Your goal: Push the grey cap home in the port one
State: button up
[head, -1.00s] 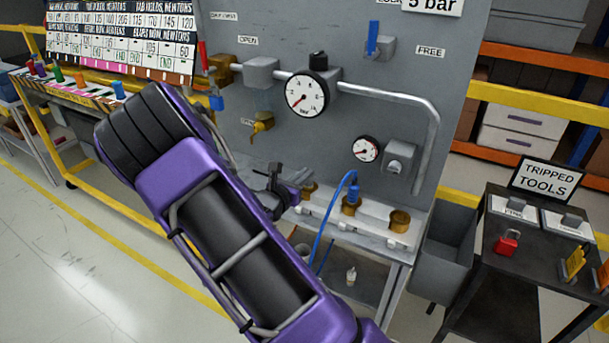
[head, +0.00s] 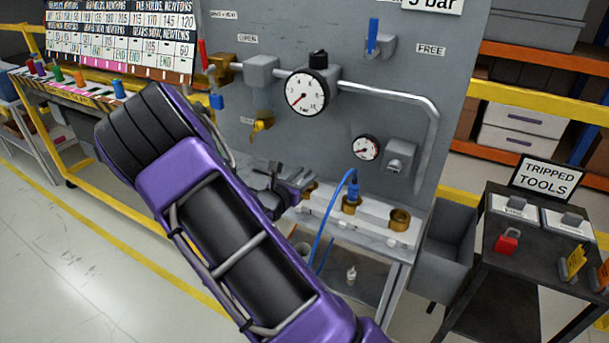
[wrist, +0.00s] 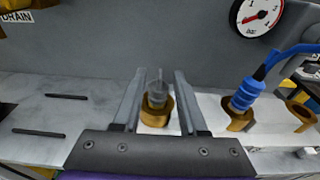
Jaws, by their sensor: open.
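The grey cap (wrist: 158,94) stands roughly upright in the leftmost brass port (wrist: 154,116) on the white manifold block, which I take as port one. Some of the cap shows above the port's rim; how deep it sits I cannot tell. My gripper (wrist: 157,76) is open, with one finger on each side of the cap and gaps between them. In the head view my gripper (head: 308,180) is over the left end of the block, beside the leftmost port (head: 310,191), and the cap cannot be made out there.
The middle port holds a blue plug (wrist: 246,94) with a blue hose, close to my right finger. The right port (wrist: 301,113) looks empty. A grey panel with a gauge (head: 307,92) and pipe rises behind. A dark cart (head: 530,236) stands at the right.

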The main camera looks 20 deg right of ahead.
jog(key=p+v, duration=0.1)
jog(key=v, duration=1.6)
jog(key=shift+a+p, duration=0.2)
jog(key=shift+p, duration=0.1)
jog(key=shift+s, duration=0.15)
